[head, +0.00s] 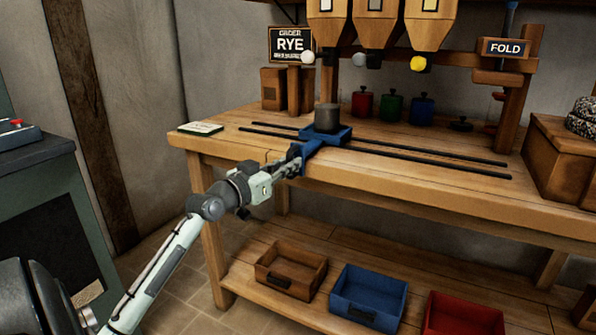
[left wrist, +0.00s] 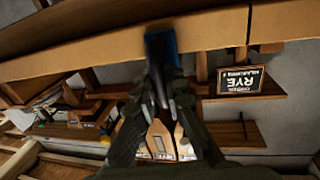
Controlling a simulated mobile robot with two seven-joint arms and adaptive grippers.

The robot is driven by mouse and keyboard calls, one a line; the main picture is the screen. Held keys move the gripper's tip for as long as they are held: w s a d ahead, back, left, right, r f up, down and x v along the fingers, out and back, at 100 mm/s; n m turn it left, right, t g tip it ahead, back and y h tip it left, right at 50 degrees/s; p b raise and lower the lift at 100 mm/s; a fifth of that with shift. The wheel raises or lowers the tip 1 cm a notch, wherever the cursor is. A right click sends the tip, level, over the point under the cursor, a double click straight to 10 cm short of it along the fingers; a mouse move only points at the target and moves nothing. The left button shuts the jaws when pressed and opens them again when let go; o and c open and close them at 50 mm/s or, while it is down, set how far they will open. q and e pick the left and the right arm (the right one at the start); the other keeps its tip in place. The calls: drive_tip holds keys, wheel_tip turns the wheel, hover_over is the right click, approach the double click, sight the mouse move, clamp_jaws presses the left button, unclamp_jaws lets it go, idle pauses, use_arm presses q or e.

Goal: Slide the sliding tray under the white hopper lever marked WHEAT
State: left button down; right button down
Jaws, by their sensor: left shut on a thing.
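The blue sliding tray (head: 340,137) sits on two dark rails on the workbench, with a dark grey cup (head: 327,118) standing on it. My left gripper (head: 296,158) is shut on the tray's blue front handle (head: 310,151) at the bench's front edge. In the left wrist view my fingers (left wrist: 160,85) close around a dark part below a blue patch (left wrist: 166,38). A white lever knob (head: 308,57) is at the left hopper (head: 328,30). In the picture the tray is roughly below that hopper; exact alignment cannot be told. Hopper labels are unreadable. My right gripper is out of view.
A grey-white knob (head: 358,59) and a yellow knob (head: 418,64) mark the other hoppers. The rails (head: 430,158) run clear to the right. A RYE order sign (head: 290,45) stands at the back left. Several coloured canisters (head: 391,108) stand behind the rails.

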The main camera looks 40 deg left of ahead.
use_arm(q)
drive_tip(key=shift+d, duration=0.1)
drive_tip(key=c, duration=1.6)
unclamp_jaws()
drive_tip(key=shift+o, duration=0.2)
drive_tip(key=s, duration=1.2)
drive_tip(key=shift+d, duration=0.25)
